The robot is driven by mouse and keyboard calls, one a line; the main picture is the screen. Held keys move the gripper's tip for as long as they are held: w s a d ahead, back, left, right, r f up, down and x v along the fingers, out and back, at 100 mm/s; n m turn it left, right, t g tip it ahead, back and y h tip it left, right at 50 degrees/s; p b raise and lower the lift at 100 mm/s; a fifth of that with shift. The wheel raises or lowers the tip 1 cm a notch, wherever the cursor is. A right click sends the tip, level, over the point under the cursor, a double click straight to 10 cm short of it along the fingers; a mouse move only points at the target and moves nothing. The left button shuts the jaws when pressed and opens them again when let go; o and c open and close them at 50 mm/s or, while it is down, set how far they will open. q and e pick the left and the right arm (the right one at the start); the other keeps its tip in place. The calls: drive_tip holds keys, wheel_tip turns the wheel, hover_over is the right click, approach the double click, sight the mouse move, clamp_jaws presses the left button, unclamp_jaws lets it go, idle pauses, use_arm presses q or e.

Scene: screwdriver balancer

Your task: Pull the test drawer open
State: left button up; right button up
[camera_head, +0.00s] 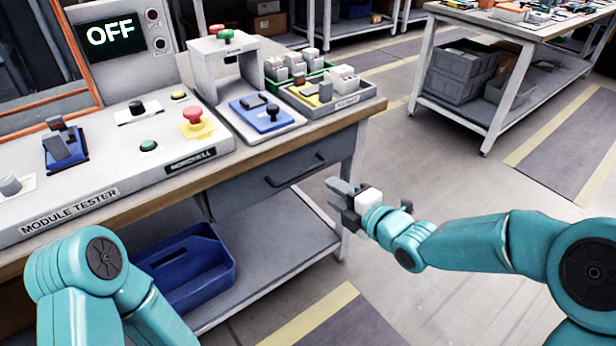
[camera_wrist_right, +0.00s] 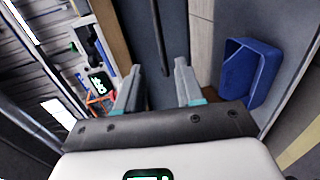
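The test drawer (camera_head: 262,178) is a grey front under the workbench top, flush with the bench as far as I can see. Its dark bar handle (camera_head: 296,170) lies across the front. My right gripper (camera_head: 335,190) is to the right of the handle and apart from it in the head view. In the right wrist view my right gripper (camera_wrist_right: 158,82) has its two fingers spread with nothing between them, and the dark handle (camera_wrist_right: 160,38) shows beyond the fingertips. My left arm shows at the lower left of the head view, but its gripper is out of view.
The module tester (camera_head: 110,165) stands on the bench, its screen reading OFF. A blue tote (camera_head: 190,270) sits on the lower shelf, also in the wrist view (camera_wrist_right: 245,70). A bench leg (camera_head: 352,190) stands behind my right gripper.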

drive_tip(key=x, duration=1.1)
drive_tip(key=shift+b, duration=0.35)
drive_tip(key=shift+w, duration=0.1)
drive_tip(key=shift+c, duration=0.3)
clamp_jaws()
